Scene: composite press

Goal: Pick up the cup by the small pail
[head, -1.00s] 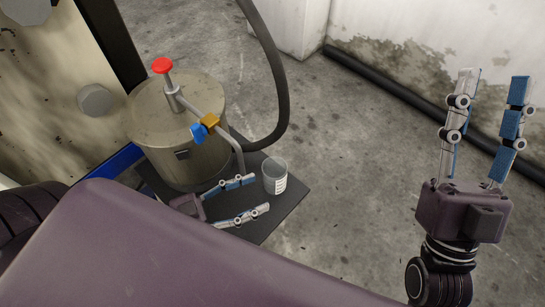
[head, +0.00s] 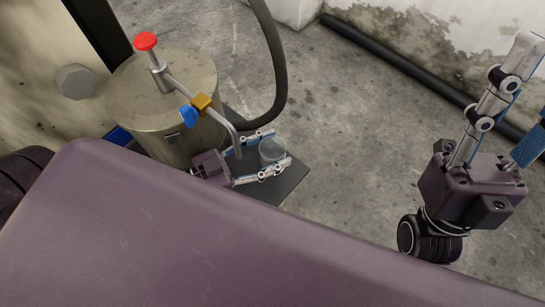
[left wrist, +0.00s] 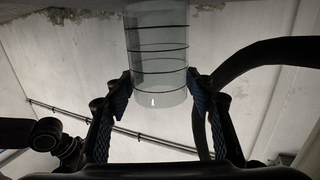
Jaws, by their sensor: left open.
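The cup (head: 272,152), clear with dark ring marks, stands on the dark plate (head: 285,184) beside the small metal pail (head: 152,84), which has a lid and a red knob. My left gripper (head: 279,147) is open, with one finger on each side of the cup. The left wrist view shows the cup (left wrist: 158,45) between the spread fingertips (left wrist: 161,77); I cannot tell whether they touch it. My right gripper (head: 534,90) is at the far right, fingers spread and empty, partly cut off by the picture edge.
A black hose (head: 279,70) curves down behind the cup. Bare concrete floor (head: 360,130) lies to the right.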

